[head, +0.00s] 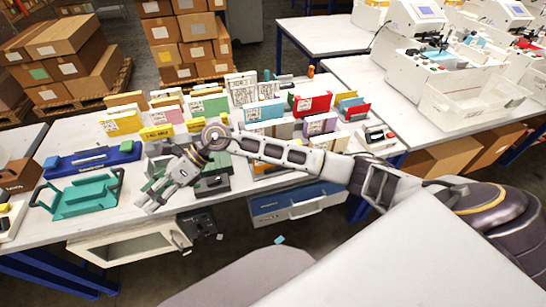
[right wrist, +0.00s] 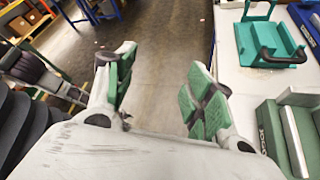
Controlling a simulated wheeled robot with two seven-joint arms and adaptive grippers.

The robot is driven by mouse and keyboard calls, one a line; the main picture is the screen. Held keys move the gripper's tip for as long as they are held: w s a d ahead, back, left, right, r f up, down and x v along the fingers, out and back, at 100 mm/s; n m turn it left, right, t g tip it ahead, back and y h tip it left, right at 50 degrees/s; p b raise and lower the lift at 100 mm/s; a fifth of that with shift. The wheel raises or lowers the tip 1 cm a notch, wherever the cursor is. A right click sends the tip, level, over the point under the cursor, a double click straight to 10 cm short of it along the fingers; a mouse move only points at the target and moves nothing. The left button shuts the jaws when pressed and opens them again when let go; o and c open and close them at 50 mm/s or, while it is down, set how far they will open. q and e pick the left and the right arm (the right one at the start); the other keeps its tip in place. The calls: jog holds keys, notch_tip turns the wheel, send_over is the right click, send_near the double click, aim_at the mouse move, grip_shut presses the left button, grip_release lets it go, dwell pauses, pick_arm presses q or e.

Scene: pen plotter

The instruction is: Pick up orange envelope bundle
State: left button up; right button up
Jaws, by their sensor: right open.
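Several envelope bundles stand in rows on the white table in the head view. A yellow-orange bundle (head: 157,132) with a label stands near the front left of the rows. A similar yellow bundle (head: 121,122) stands behind it to the left. An orange-tan bundle (head: 125,99) is farther back. I cannot tell which is the orange envelope bundle. My right gripper (head: 160,196) is open and empty over the table's front edge, left of the bundles, its fingers pointing down left. In the right wrist view its green-padded fingers (right wrist: 160,88) are apart with floor beyond. My left gripper is not in view.
A teal tray (head: 84,196) with dark handles lies left of my right gripper. A blue case (head: 92,158) lies behind the tray. A grey-green block (right wrist: 290,130) is close right in the wrist view. White machines (head: 430,65) stand on the right table.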

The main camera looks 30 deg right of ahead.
jog(key=w+d+f+n+h, duration=0.2)
jog(key=d+f+h, duration=0.25)
jog(key=d, duration=0.35)
jog(key=w+d+f+n+h, duration=0.1)
jog(key=w+d+f+h, duration=0.2)
jog(key=d+h, duration=0.3)
jog(key=w+d+r+h, duration=0.1)
jog(key=d+h, duration=0.1)
jog(key=d, duration=0.5)
jog(key=w+d+r+h, duration=0.1)
jog(key=d+r+h, duration=0.1)
jog(key=d, duration=0.5)
jog(key=w+d+r+h, duration=0.2)
jog(key=d+h, duration=0.1)
jog(key=d, duration=0.4)
jog(key=shift+d+r+m, duration=0.15)
jog(key=shift+d+m, duration=0.15)
jog(key=shift+d, duration=0.05)
jog(key=shift+d+r, duration=0.1)
jog(key=shift+d, duration=0.1)
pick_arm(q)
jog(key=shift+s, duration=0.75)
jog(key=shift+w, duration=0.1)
pick_arm(e)
jog(key=shift+d, duration=0.1)
